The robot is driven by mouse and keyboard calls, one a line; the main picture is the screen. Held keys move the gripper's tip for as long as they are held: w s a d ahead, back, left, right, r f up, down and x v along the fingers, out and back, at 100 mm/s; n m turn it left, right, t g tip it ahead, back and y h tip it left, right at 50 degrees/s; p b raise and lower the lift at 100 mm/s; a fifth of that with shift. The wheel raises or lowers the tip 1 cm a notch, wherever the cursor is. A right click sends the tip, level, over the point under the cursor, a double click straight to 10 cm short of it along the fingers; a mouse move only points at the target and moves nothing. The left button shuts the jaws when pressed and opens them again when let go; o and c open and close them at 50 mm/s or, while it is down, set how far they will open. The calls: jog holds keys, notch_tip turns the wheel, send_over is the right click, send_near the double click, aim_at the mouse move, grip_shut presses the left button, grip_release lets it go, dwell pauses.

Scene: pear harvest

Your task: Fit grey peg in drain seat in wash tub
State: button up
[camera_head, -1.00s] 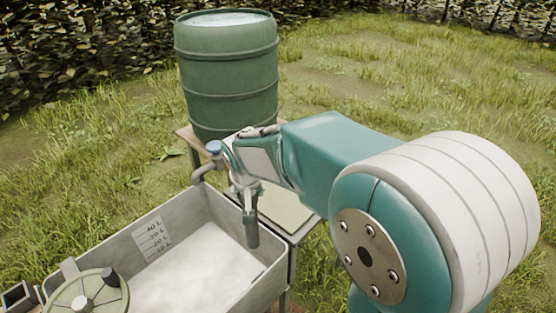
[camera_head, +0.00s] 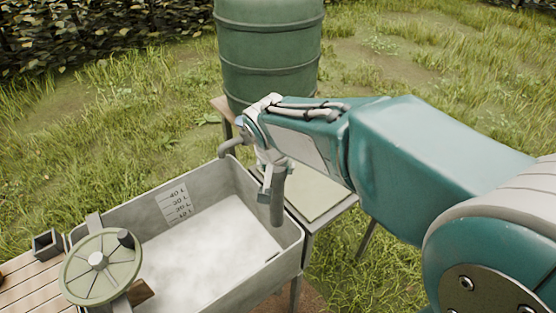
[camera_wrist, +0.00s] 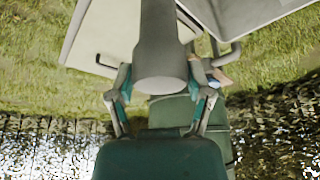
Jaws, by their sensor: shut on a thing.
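I cannot make out the drain seat.
A green barrel (camera_head: 268,60) stands on a wooden stand behind the tub, with a tap (camera_head: 231,147) near the tub's rim. A round green handwheel (camera_head: 100,267) sits at the tub's left end, beside a small dark box (camera_head: 47,243). Grass lies around.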

aim_at(276, 191)
jog(key=shift+a+f, duration=0.2)
jog(key=shift+f, duration=0.55)
jog(key=shift+d+f, duration=0.15)
jog(key=shift+f, duration=0.6)
jog(key=shift+d+f, duration=0.15)
jog(key=shift+f, duration=0.55)
jog(key=shift+a+f, duration=0.2)
jog(key=shift+f, duration=8.85)
jog(key=shift+d+f, duration=0.1)
jog(key=shift+f, duration=2.3)
jog(key=o, duration=1.3)
jog(key=shift+r, duration=0.1)
